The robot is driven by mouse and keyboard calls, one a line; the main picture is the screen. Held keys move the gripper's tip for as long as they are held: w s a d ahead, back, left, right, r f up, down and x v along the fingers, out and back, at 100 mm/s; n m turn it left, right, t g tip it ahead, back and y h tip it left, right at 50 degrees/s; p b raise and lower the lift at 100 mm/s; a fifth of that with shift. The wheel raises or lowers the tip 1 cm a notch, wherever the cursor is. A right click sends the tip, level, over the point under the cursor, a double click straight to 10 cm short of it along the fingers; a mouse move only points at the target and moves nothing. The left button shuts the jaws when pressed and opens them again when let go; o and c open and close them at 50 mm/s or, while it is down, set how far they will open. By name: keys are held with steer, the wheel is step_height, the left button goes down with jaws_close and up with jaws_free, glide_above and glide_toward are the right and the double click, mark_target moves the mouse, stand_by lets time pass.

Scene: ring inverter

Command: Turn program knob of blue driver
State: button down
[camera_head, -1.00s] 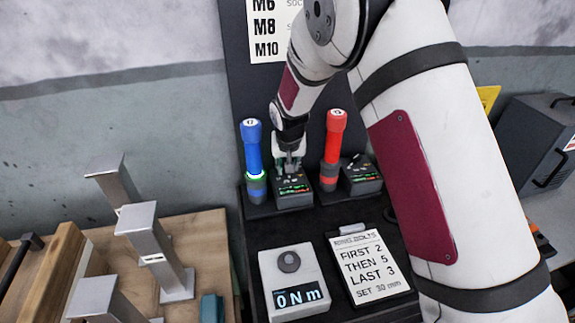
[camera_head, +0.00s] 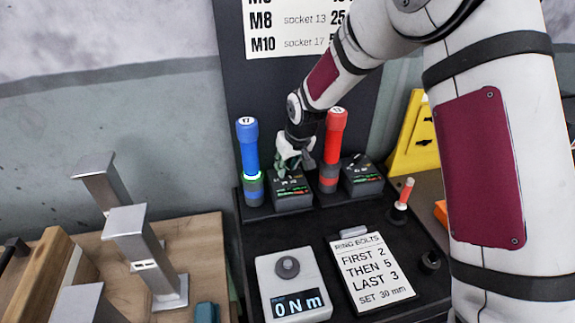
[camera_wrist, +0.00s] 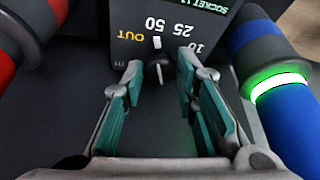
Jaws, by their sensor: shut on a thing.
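The blue driver (camera_head: 248,150) stands upright in the rack at left, with a lit green ring near its lower part. It also shows at right in the wrist view (camera_wrist: 292,122). Beside it is a small dark program box (camera_head: 293,195), whose face shows OUT, 10, 25 and 50 upside down in the wrist view (camera_wrist: 205,20). My gripper (camera_head: 290,168) is at this box. In the wrist view my gripper (camera_wrist: 163,68) has its teal-padded fingers on either side of the dark program knob (camera_wrist: 159,71), shut on it.
A red driver (camera_head: 334,140) stands close on the right of my gripper, with its own box (camera_head: 362,177). In front are a torque display reading 0 Nm (camera_head: 292,285) and a ring bolts card (camera_head: 370,270). Metal posts (camera_head: 145,250) stand on a wooden bench at left.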

steer(key=c, duration=1.2)
jaws_free()
steer(key=shift+c, duration=0.2)
steer(key=shift+r, duration=0.1)
steer(key=v, duration=1.1)
steer(key=shift+r, duration=0.4)
steer(key=shift+s, duration=0.15)
steer(key=s+d+r+m+h, duration=0.1)
steer(key=s+d+r, duration=0.4)
steer(key=s, duration=0.2)
steer(key=s+d+r+m+h, duration=0.1)
steer(key=s+d+r, duration=0.35)
steer(key=s, duration=0.35)
steer(key=s+d+m, duration=0.1)
steer(key=s+d, duration=0.1)
steer(key=s, duration=0.7)
steer(key=s+d+r+m, duration=0.1)
steer(key=s+d, duration=0.2)
steer(key=s, duration=0.6)
steer(key=shift+s+d+m+t, duration=0.25)
steer(key=shift+s+m+t, duration=0.05)
steer(key=shift+m, duration=0.1)
